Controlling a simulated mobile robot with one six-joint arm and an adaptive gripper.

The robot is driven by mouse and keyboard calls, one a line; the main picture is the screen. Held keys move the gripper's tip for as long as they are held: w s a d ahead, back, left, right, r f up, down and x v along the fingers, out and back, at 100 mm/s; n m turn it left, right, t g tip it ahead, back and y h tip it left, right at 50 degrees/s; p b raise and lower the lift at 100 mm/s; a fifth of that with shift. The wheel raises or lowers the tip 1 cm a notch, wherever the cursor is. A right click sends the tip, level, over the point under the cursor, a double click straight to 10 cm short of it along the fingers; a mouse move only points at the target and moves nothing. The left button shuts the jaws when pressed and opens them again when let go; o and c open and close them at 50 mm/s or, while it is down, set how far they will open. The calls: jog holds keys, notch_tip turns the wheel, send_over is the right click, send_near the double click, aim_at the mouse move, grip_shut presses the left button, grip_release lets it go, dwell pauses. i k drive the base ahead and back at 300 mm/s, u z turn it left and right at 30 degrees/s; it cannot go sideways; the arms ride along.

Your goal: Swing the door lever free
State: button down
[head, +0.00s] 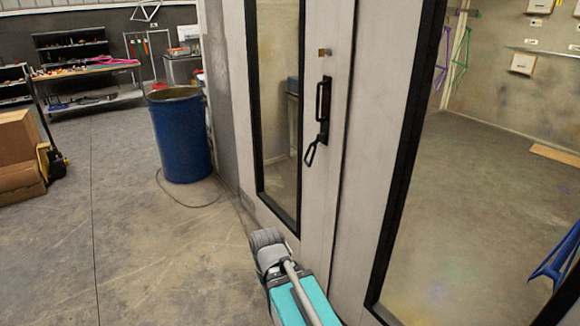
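The booth door (340,160) is a pale panel with tall black-framed windows, and it looks shut. A black upright handle (323,100) is mounted on it, on a dark plate. Below the handle, a black looped door lever (311,152) slants down to the left. Nothing touches the lever. My teal and grey arm parts show at the bottom centre, low in front of the door and well below the lever. I cannot make out gripper fingers in this view.
A small brass-coloured fitting (325,53) sits above the handle. A blue barrel (180,135) stands left of the booth, with a cable (190,204) on the floor before it. Cardboard boxes (18,155) stand at far left. The floor between is open.

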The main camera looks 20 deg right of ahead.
aim_at(321, 137)
jog(key=i, duration=0.9)
jog(key=z, duration=0.3)
